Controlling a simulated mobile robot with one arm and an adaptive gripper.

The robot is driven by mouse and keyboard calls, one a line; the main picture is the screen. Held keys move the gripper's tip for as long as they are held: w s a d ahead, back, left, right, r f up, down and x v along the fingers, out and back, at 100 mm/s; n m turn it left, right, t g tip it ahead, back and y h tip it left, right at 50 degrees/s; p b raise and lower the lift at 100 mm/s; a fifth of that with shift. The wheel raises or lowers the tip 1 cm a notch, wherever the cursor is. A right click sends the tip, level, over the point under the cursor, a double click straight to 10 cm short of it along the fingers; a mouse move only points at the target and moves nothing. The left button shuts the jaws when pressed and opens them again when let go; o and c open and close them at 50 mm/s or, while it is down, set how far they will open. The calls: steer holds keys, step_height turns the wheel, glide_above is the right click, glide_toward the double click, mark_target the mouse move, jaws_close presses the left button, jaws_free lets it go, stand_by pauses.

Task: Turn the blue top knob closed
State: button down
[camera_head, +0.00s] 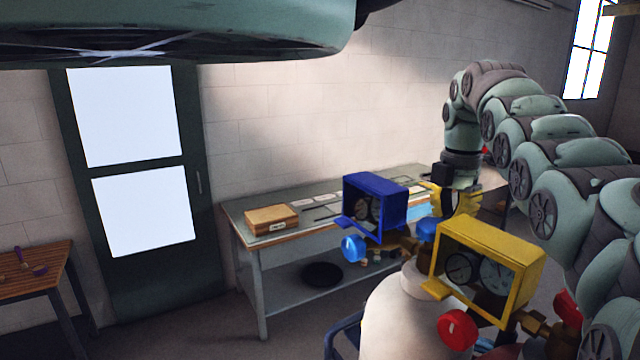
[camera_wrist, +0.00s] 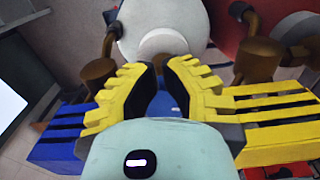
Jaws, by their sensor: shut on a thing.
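The blue top knob (camera_head: 428,229) sits between the blue gauge box (camera_head: 390,188) and the yellow gauge box (camera_head: 500,235), above a white tank (camera_head: 400,320). My gripper (camera_head: 440,210) comes down from above with its yellow fingers at this knob. In the wrist view, the fingers of my gripper (camera_wrist: 165,75) are closed around the knob, and a bit of blue (camera_wrist: 176,103) shows between them. The fingers hide most of the knob there, so its turned position cannot be told.
A red knob (camera_head: 457,329) is below the yellow gauge. Brass pipework stands close around the gripper. Behind is a workbench (camera_head: 290,236) with a wooden box (camera_head: 271,218). A small wooden table (camera_head: 35,275) stands at left.

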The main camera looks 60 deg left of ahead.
steer(key=shift+d+b, duration=0.55)
steer(key=shift+b, duration=0.65)
steer(key=shift+s+d+b, duration=0.2)
steer(key=shift+d+b, duration=0.05)
steer(key=shift+b, duration=0.25)
steer(key=shift+s+d, duration=0.1)
steer(key=shift+s, duration=0.15)
steer(key=shift+w+d+r+p, duration=0.1)
steer(key=shift+w+d+p, duration=0.15)
steer(key=shift+p, duration=0.2)
steer(key=r+p, duration=0.2)
steer(key=r, duration=0.1)
steer(key=r+p, duration=0.2)
steer(key=p, duration=0.1)
steer(key=shift+w+a+r, duration=0.1)
steer(key=shift+w+r, duration=0.1)
steer(key=shift+r, duration=0.2)
